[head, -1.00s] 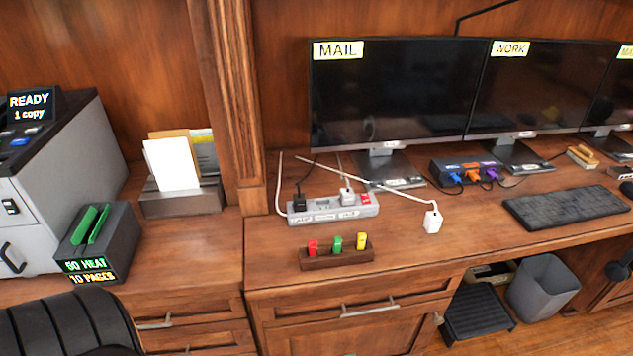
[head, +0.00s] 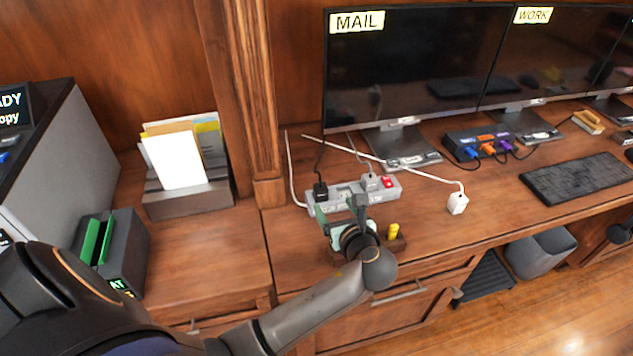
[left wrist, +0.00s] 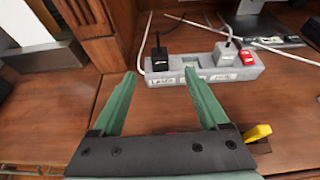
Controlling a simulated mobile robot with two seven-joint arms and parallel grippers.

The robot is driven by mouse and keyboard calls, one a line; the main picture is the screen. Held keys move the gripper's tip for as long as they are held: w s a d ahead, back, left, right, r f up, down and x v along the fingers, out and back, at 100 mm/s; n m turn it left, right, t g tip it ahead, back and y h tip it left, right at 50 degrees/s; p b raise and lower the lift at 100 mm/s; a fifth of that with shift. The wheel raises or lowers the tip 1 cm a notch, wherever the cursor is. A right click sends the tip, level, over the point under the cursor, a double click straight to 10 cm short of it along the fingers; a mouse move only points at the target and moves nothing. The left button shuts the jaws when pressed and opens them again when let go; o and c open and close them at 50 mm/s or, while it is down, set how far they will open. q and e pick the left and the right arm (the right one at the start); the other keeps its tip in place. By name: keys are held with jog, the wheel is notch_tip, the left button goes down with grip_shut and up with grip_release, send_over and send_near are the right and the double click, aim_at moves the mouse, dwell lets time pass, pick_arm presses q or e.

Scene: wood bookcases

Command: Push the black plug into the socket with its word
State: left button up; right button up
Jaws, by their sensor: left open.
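The black plug (head: 320,191) stands at the left end of the grey power strip (head: 396,192), over its leftmost labelled place; I cannot tell how deep it sits. In the left wrist view the plug (left wrist: 159,62) has a thin black cord rising behind it. Small word labels line the strip's front (left wrist: 225,77), too blurred to read surely. A grey plug (head: 370,182) and a red switch (head: 388,182) are further right on the strip. My left gripper (head: 340,207) is open and empty, its green fingers just in front of the strip and apart from the plug.
A wooden block with a yellow peg (head: 393,231) lies under my left gripper, partly hidden. A white plug (head: 457,203) lies on the desk at right. Monitor stands (head: 408,158) and a blue-orange-purple hub (head: 490,146) are behind.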

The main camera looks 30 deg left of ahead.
aim_at(322, 191)
pick_arm(q)
jog(key=b+x, duration=0.1)
jog(key=x, duration=0.6)
jog(key=shift+a, duration=0.15)
jog(key=b+x, duration=0.1)
jog(key=x, duration=0.4)
jog(key=shift+f, duration=0.3)
grip_shut()
